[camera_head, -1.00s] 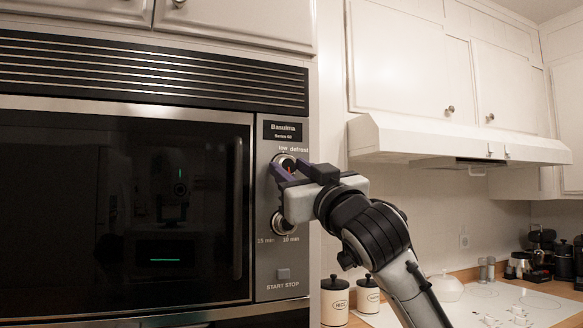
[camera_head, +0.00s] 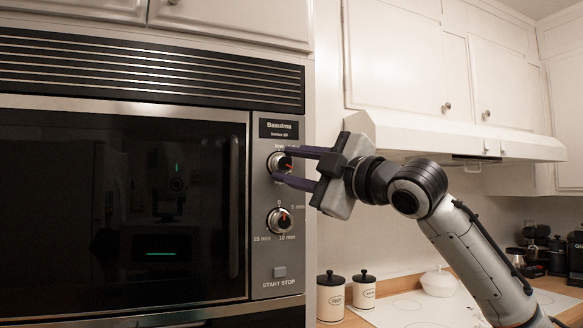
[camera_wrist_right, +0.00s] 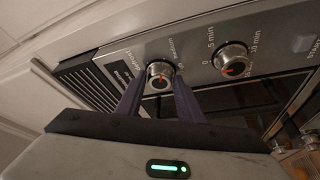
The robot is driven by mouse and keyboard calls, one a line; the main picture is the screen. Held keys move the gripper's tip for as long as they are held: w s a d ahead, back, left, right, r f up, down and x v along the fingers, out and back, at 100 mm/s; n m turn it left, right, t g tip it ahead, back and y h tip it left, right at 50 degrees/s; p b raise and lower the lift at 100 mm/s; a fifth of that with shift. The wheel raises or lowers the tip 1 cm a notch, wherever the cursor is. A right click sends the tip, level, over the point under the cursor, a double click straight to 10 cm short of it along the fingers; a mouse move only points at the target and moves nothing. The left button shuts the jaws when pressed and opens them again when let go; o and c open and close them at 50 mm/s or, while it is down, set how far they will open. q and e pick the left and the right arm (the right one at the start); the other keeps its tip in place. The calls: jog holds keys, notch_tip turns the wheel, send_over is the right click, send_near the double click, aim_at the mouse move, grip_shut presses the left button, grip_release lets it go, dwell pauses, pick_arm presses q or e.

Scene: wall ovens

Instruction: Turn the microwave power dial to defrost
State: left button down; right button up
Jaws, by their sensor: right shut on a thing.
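The microwave (camera_head: 120,200) is built into the wall, with a control panel on its right side. Its power dial (camera_head: 273,163) is the upper round knob, silver-rimmed with a red pointer mark, under partly hidden lettering. In the right wrist view the power dial (camera_wrist_right: 160,68) sits between my fingertips, with "defrost" and "medium" printed around it. My right gripper (camera_head: 280,165) reaches in from the right, its two purple fingers shut on the power dial, one above and one below. Its fingers also show in the right wrist view (camera_wrist_right: 159,86). My left gripper is not in view.
A lower timer dial (camera_head: 280,221) and a start/stop button (camera_head: 280,272) are below the power dial. A range hood (camera_head: 440,135) juts out at the right. Canisters (camera_head: 331,298) stand on the counter below my arm.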

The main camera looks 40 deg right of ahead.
jog(key=n, duration=0.2)
jog(key=n+g, duration=0.1)
jog(key=n, duration=0.1)
jog(key=n+g, duration=0.1)
jog(key=shift+r+n, duration=0.35)
jog(key=shift+n, duration=0.05)
jog(key=n+g, duration=0.1)
jog(key=n, duration=0.3)
jog(key=shift+r+g+h, duration=0.2)
jog(key=shift+g+h, duration=0.2)
jog(key=shift+n, duration=0.3)
jog(key=o, duration=1)
jog(key=shift+o, duration=0.2)
jog(key=shift+s, duration=0.15)
jog(key=s+d+r+b, duration=0.1)
jog(key=s+r, duration=0.1)
jog(key=s, duration=0.7)
jog(key=shift+s, duration=0.4)
